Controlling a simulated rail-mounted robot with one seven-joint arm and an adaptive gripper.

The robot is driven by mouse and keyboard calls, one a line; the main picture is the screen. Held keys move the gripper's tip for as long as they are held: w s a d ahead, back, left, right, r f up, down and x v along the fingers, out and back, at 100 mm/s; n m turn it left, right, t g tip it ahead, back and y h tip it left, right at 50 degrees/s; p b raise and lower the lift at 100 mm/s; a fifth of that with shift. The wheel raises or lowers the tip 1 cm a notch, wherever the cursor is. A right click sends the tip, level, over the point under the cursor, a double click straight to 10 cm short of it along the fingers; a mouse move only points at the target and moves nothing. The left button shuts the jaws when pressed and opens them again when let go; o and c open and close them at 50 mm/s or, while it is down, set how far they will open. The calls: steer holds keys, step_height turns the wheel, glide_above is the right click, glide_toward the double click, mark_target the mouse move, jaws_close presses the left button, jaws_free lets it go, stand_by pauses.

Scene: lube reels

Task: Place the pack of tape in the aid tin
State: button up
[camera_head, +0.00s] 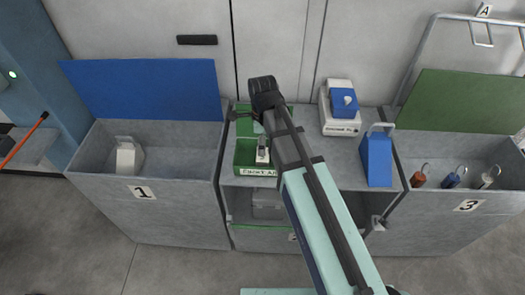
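The aid tin (244,160) is an open green box with a white "First Aid" label on its front, standing on the middle cabinet's top. Its green lid part rises behind it, partly hidden by my arm. My gripper (262,146) is over the tin, pointing down. A small white piece (262,157), possibly the pack of tape, shows at the fingertips inside the tin's outline. I cannot tell whether the fingers hold it or whether it rests in the tin. My arm hides the tin's right side.
A white box (340,128) with a blue item (344,101) on it and a blue container (376,160) stand right of my arm. Open bin 1 (145,195) holds a white can (129,158). Open bin 3 (470,205) holds several padlocks (453,178).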

steer(key=shift+r+b, duration=0.3)
steer(key=shift+r, duration=1.75)
